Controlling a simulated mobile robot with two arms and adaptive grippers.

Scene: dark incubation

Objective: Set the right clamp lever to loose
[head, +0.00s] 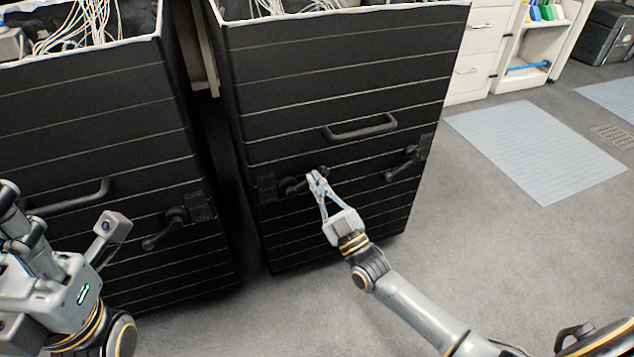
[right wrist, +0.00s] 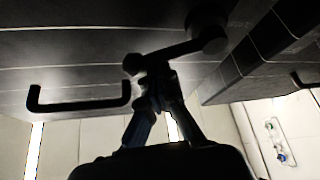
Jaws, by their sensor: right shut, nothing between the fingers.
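The right black case (head: 340,85) has two black clamp levers on its front. Its right clamp lever (head: 402,165) is angled down to the left, with no gripper near it. Its left clamp lever (head: 292,185) points to the right. My right gripper (head: 318,178) is shut and empty at the knob end of this left lever. In the right wrist view the fingertips (right wrist: 155,82) are close to the lever (right wrist: 170,50); whether they touch it I cannot tell. My left gripper (head: 60,290) is at the lower left, its fingers not clearly visible.
A fixed handle (head: 360,128) sits between the two levers. A second black case (head: 90,130) with its own lever (head: 166,230) stands to the left, across a narrow gap. Both cases hold white cables. Grey floor (head: 480,260) is free at the right, with a light mat (head: 535,150).

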